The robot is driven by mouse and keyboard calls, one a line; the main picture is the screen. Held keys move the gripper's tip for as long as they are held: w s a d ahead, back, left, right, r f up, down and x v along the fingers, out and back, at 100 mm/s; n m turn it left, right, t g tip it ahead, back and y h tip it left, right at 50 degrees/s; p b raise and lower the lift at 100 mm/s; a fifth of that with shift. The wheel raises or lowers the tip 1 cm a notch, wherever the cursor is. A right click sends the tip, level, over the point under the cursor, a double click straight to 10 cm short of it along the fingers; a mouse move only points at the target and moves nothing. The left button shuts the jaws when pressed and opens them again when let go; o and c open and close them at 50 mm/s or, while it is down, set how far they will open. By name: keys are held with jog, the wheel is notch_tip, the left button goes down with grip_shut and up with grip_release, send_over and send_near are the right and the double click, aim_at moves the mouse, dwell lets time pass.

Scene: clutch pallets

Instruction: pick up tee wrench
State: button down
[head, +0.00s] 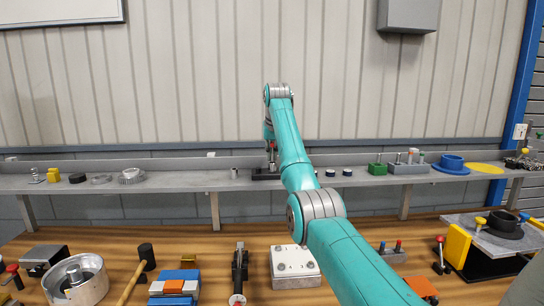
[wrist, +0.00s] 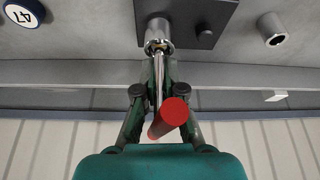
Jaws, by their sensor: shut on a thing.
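The tee wrench has a red cylindrical handle (wrist: 168,116) and a bright metal shaft (wrist: 158,72) in the wrist view. My gripper (wrist: 158,66) is shut on the shaft, with a finger on each side. The shaft's far end meets a round metal socket (wrist: 158,34) on a dark block (wrist: 196,14); I cannot tell how deep it sits. In the head view my gripper (head: 271,150) is above the dark block (head: 264,174) on the shelf, and the wrench is mostly hidden by my arm.
The long grey shelf (head: 215,184) has a small metal cylinder (head: 234,173) left of the block and dark round pieces (head: 347,172) to its right. A green block (head: 377,168) stands farther right. The wooden bench (head: 215,245) below holds several tools and parts.

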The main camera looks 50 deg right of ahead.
notch_tip(320, 180, up, 10)
jog(key=shift+f, duration=0.25)
dwell(0.3)
dwell(0.4)
